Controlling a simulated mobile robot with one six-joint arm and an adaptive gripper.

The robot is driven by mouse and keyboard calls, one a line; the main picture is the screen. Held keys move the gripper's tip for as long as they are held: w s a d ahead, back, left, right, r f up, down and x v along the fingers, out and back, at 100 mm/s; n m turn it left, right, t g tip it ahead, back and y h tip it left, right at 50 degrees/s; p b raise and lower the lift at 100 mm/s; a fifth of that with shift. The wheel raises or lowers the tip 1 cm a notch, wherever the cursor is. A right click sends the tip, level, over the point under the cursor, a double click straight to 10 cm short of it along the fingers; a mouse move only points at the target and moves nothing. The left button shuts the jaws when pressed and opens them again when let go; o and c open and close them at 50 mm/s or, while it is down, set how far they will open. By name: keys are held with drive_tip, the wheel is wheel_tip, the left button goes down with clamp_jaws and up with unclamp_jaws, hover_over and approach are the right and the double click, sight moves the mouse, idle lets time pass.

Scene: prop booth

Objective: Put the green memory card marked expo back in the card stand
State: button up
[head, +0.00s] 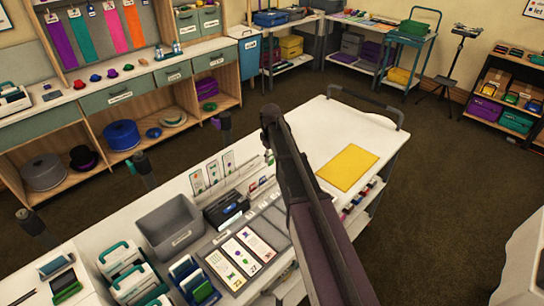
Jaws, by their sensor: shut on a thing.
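My arm reaches from the bottom right up over the white counter. My gripper (268,155) is mostly hidden behind the arm, with only a small part showing at its left edge. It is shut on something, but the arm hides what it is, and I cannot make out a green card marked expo. Below it, a small row of upright cards (262,186) in red, white and dark tones stands on the counter. This may be the card stand, but it is too small to tell.
On the counter are a grey bin (171,225), a black device (226,208), a grey tray (235,286) with white printed cards, and a yellow sheet (347,167). White cases with teal handles (123,265) stand at the lower left.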

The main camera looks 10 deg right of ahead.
drive_tip(key=shift+f, duration=0.25)
drive_tip(key=shift+f+b, duration=2.15)
drive_tip(key=shift+b, duration=0.25)
drive_tip(key=shift+s+f+b, duration=0.1)
drive_tip(key=shift+f+b, duration=1.45)
idle(0.4)
drive_tip(key=o, duration=0.8)
drive_tip(key=shift+o, duration=0.2)
drive_tip(key=shift+r, duration=0.15)
wheel_tip(320, 180, up, 5)
drive_tip(key=p, duration=0.5)
drive_tip(key=shift+r, duration=0.1)
drive_tip(key=s+m, duration=0.6)
drive_tip(key=s, duration=1.9)
drive_tip(key=shift+s+d+f+m, duration=0.15)
drive_tip(key=shift+f+m, duration=0.1)
drive_tip(key=shift+m, duration=0.15)
